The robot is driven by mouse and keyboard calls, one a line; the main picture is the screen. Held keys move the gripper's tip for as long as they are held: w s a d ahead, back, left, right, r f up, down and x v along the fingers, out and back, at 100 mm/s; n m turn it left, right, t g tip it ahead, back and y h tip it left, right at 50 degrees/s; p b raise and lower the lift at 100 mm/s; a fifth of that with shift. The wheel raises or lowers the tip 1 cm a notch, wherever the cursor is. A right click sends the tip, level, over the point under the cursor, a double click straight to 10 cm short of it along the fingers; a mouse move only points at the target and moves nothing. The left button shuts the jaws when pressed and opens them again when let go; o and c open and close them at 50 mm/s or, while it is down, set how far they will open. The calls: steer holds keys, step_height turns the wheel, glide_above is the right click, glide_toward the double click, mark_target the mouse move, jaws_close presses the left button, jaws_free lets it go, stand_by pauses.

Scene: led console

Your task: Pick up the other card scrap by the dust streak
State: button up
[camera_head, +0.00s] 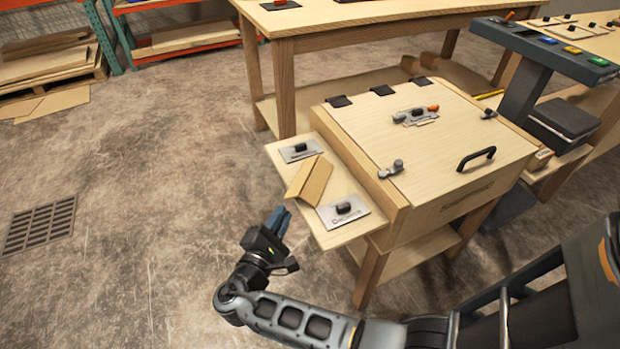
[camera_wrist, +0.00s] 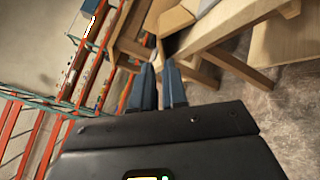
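A bent brown card piece (camera_head: 310,180) lies on the side shelf of the wooden console, between two metal plates with black knobs. Flat brown card pieces (camera_head: 62,102) lie on the floor by the pallet at the far left. I cannot make out a distinct dust streak. My gripper (camera_head: 281,217) is in the air just left of the shelf's front corner, apart from the bent card. Its blue fingers show in the wrist view (camera_wrist: 160,75), with a narrow gap and nothing seen between them.
The console (camera_head: 430,150) has a hinged lid with a black handle. A workbench (camera_head: 360,25) stands behind it, and a dark pedestal with coloured buttons (camera_head: 548,45) at the right. A floor grate (camera_head: 40,226) lies at left. The floor left of the console is mostly clear.

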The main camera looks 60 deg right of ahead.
mark_target(293, 196)
steer(key=d, duration=0.4)
steer(key=w+d, duration=0.1)
steer(key=d, duration=0.1)
steer(key=shift+d, duration=0.35)
steer(key=shift+c, duration=0.2)
jaws_close()
steer(key=shift+r+p, duration=0.15)
steer(key=shift+p, duration=0.15)
